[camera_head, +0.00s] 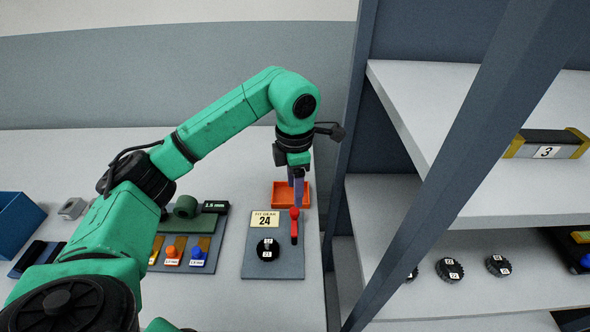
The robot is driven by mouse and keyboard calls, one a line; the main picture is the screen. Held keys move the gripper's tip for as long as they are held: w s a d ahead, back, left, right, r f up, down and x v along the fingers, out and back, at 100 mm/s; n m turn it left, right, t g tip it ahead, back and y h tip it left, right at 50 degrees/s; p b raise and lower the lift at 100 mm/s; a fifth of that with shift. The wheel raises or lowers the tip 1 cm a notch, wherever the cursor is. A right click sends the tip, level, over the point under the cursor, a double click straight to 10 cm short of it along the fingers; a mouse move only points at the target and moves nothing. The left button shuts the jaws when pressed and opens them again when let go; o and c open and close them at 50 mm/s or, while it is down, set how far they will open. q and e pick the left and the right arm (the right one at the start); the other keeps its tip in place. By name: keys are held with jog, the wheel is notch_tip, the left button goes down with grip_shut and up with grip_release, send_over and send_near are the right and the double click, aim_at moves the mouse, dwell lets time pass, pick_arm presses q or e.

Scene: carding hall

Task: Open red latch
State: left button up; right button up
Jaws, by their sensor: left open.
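The red latch (294,228) stands upright on the right side of a grey board (274,272) on the table. The board also carries a yellow label reading "FIT GEAR 24" and a black gear (267,250). My left gripper (298,197) points down just above and behind the latch's top end in the picture. It is open, and its narrow fingers overlap the near part of an orange tray. I cannot tell whether a fingertip touches the latch. My right gripper is not in view.
The orange tray (280,187) lies behind the board. To the left are a panel with coloured knobs (172,252), a green roller (186,207) and a blue bin (17,223). A shelf unit (440,235) with gears and a diagonal post stands at the right.

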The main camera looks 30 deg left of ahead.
pick_arm(q)
notch_tip(320, 180, up, 8)
jog(key=p, duration=0.1)
jog(key=shift+f, duration=0.2)
